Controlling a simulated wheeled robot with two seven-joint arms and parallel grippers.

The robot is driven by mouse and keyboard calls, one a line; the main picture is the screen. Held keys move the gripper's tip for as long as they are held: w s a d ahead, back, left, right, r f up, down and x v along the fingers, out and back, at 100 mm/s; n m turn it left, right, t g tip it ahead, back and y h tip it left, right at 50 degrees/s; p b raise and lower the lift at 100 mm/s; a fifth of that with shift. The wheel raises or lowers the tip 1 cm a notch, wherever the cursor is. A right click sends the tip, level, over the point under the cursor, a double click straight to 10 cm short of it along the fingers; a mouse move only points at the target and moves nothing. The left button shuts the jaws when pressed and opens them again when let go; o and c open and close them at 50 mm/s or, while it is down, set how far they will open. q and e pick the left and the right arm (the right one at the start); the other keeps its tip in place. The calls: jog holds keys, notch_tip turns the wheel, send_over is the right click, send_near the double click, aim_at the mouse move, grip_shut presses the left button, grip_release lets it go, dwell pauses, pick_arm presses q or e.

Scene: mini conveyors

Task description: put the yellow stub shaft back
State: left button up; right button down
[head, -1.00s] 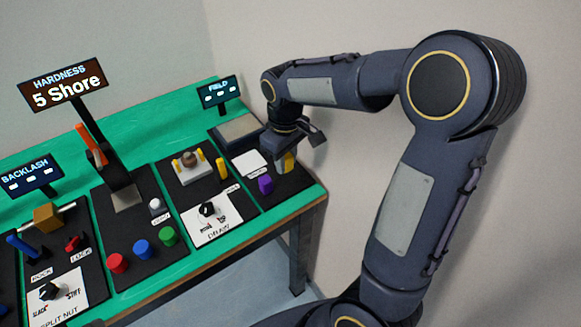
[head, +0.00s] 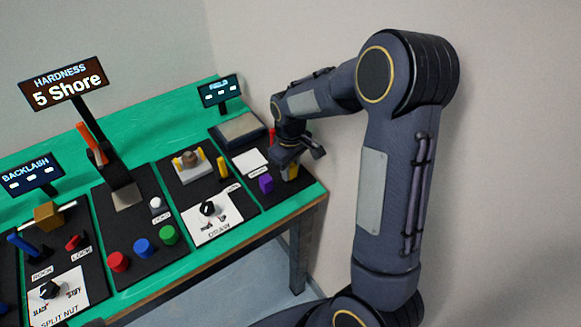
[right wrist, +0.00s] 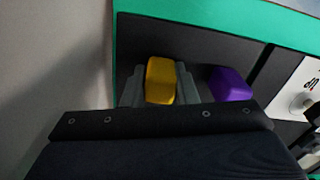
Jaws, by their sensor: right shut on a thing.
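The yellow stub shaft (right wrist: 160,80) sits between the two grey fingers of my right gripper (right wrist: 160,90) in the right wrist view. In the head view, a bit of the yellow shaft (head: 293,171) shows beside my right gripper (head: 285,169), low over the rightmost black panel. My right gripper is shut on it. The shaft's lower end is hidden, so I cannot tell whether it touches the panel. My left gripper is not in view.
A purple block (head: 265,184) stands close to the left of my right gripper, and it also shows in the right wrist view (right wrist: 230,83). A red piece (head: 271,135) is behind my wrist. A grey pad (head: 239,127) lies behind. The wall is on the right.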

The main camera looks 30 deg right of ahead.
jog(key=c, duration=1.1)
grip_release()
jog(key=shift+f, duration=0.1)
jog(key=shift+c, duration=0.2)
notch_tip(320, 180, up, 12)
jog(key=shift+r+p, duration=0.2)
jog(key=shift+p, duration=0.15)
jog(key=shift+s+f, duration=0.1)
